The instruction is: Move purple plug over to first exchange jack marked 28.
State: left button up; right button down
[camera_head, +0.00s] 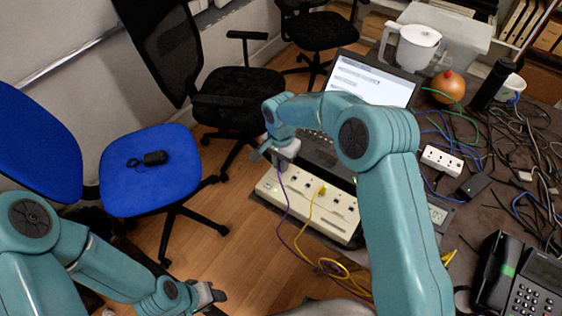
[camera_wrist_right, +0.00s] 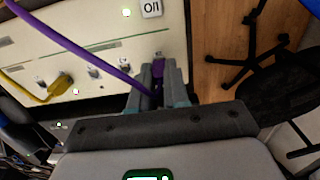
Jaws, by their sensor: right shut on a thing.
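The cream jack panel (camera_head: 335,222) lies on the table's near-left edge, with a row of small jacks along it. My right gripper (camera_head: 279,162) is over the panel's left end, and a purple cable (camera_head: 284,205) hangs below it. In the wrist view, the right gripper (camera_wrist_right: 159,78) is shut on the purple plug (camera_wrist_right: 158,67), close to the panel (camera_wrist_right: 110,30). I cannot tell whether the plug is seated in a jack. No jack marking 28 is readable. My left gripper (camera_head: 207,294) is low at the bottom, away from the panel; its jaws are unclear.
A yellow plug (camera_head: 321,190) with its yellow cable sits in the panel's middle. A label or switch (camera_wrist_right: 151,8) is at the panel's edge. A laptop (camera_head: 372,82), white power strip (camera_head: 448,160), loose cables and a desk phone (camera_head: 520,275) crowd the table. A blue chair (camera_head: 150,178) stands left.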

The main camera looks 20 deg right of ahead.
jog(key=shift+f+b, duration=0.35)
jog(key=shift+b, duration=0.05)
dwell(0.4)
jog(key=c, duration=1)
grip_release()
jog(key=shift+c, duration=0.2)
notch_tip(320, 180, up, 16)
jog(key=shift+r+b, duration=0.25)
jog(key=shift+b, duration=0.15)
